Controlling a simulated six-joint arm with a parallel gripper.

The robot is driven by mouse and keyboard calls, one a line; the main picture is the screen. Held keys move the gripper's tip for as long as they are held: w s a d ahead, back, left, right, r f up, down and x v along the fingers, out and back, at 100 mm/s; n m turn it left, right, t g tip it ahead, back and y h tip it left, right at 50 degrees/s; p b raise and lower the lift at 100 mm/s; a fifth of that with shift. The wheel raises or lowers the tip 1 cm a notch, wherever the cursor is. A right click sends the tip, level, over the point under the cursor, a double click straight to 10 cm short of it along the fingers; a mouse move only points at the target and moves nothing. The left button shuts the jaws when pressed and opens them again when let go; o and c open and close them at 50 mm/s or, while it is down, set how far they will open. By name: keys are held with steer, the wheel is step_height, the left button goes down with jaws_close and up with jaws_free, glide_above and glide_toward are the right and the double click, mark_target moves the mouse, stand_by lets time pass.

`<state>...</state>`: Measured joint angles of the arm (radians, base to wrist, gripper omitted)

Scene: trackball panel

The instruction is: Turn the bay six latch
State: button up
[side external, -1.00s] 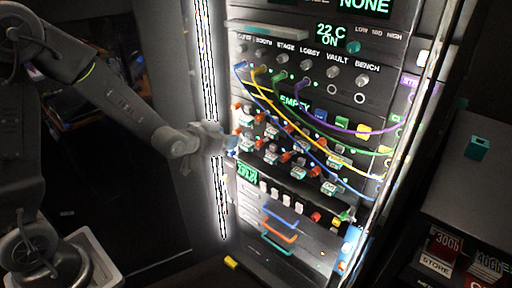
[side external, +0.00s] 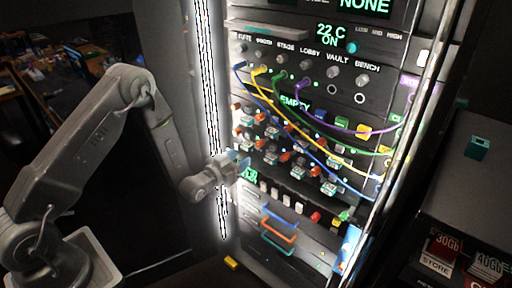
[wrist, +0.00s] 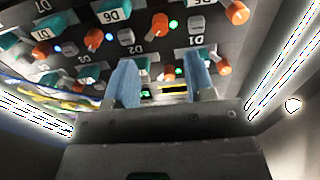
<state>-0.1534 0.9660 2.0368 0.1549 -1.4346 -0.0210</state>
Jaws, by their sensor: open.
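The panel carries rows of bays with orange latches. In the wrist view a D6 label (wrist: 120,16) is at the top, with an orange latch (wrist: 162,21) to its right and another orange latch (wrist: 95,39) below left. I cannot tell for certain which belongs to bay six. The D6 label lies beyond the fingertips. The bay labels are too small to read in the side view.
Patch cables (side external: 292,119) in several colours droop across the panel above and in front of the bays. Coloured handles (side external: 279,233) and small switches sit below. A bright light strip (side external: 207,80) runs along the left edge. A dark shelf (side external: 465,185) stands right.

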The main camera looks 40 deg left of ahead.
mark_target(257, 146)
steer(key=w, duration=0.8)
steer(key=shift+w, duration=0.3)
steer(key=shift+c, duration=0.3)
jaws_close()
